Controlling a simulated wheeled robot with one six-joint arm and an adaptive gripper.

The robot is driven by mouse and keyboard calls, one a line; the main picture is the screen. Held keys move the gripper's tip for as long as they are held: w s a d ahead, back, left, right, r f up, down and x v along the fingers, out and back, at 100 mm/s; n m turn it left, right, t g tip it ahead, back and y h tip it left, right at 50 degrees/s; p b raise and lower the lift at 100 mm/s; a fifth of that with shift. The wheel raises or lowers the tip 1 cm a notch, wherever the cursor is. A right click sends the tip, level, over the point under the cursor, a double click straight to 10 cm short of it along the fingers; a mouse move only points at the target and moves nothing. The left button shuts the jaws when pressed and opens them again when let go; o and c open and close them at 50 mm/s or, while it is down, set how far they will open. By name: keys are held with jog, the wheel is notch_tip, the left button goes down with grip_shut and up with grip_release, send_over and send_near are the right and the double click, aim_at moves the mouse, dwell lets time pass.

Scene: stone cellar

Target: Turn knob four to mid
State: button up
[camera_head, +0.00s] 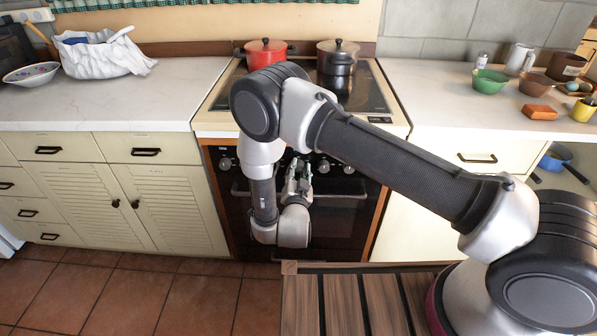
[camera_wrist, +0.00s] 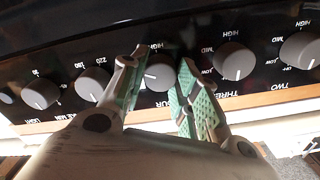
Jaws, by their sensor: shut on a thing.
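Knob four (camera_wrist: 158,75) is a grey round knob on the black oven panel, with part of its "FOUR" label showing below it in the wrist view. My gripper (camera_wrist: 163,62) has its green-padded fingers on both sides of this knob and is shut on it. A short white mark on the knob points towards the left finger. "HIGH" shows above the knob; the left finger seems to hide its other scale words. In the head view my gripper (camera_head: 299,172) is at the oven front, and knob four cannot be made out there.
Knob three (camera_wrist: 235,62) is close to the right finger, its mark pointing down. Knob two (camera_wrist: 300,50) is farther right. A temperature knob (camera_wrist: 93,84) and another knob (camera_wrist: 41,93) are on the left. A red pot (camera_head: 266,54) and a dark pot (camera_head: 337,62) stand on the hob.

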jog(key=shift+f+m, duration=0.1)
jog(key=shift+m, duration=0.2)
jog(key=o, duration=1)
jog(key=shift+o, duration=0.2)
jog(key=shift+s, duration=0.1)
jog(key=s, duration=0.7)
jog(key=shift+s, duration=0.2)
jog(key=shift+a, duration=0.1)
